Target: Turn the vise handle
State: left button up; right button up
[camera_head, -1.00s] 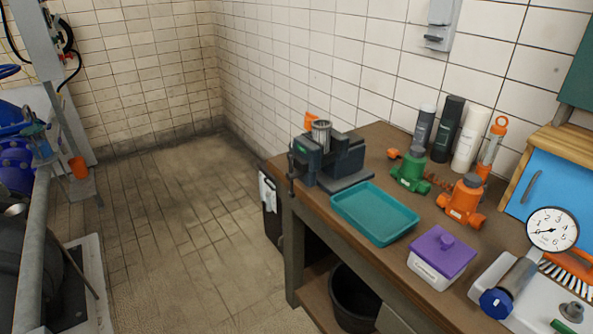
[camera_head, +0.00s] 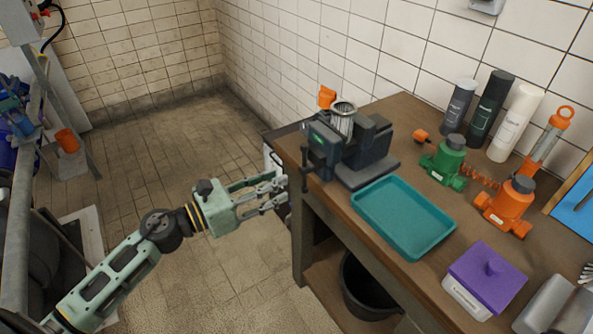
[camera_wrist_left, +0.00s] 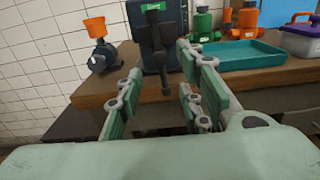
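The vise (camera_head: 345,150) is dark grey-green and stands at the left end of the workbench. A ribbed metal cylinder (camera_head: 342,118) sits upright at its jaws. The vise handle (camera_head: 305,167) is a dark bar hanging roughly upright at the vise's front. My left gripper (camera_head: 282,190) is open and empty, just left of the handle and slightly lower, apart from it. In the left wrist view, the handle (camera_wrist_left: 164,62) appears ahead, between the lines of the two spread fingers (camera_wrist_left: 158,92). My right gripper is not in view.
A teal tray (camera_head: 403,217) lies beside the vise, with a purple-lidded box (camera_head: 484,280) farther right. Green (camera_head: 445,163) and orange (camera_head: 508,207) fittings stand behind the tray. The bench edge is close to my gripper. The floor at left is open.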

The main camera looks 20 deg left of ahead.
aim_at(300, 169)
pick_arm(q)
jog(key=p+x, duration=0.2)
jog(key=x, duration=0.4)
jog(key=shift+w+r, duration=0.1)
jog(key=shift+w, duration=0.15)
jog(key=shift+w+d, duration=0.25)
jog(key=shift+w, duration=0.1)
jog(key=shift+c, duration=0.2)
jog(key=c, duration=0.7)
grip_shut()
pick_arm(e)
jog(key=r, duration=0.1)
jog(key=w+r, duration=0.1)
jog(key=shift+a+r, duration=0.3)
pick_arm(q)
jog(key=shift+f, duration=0.2)
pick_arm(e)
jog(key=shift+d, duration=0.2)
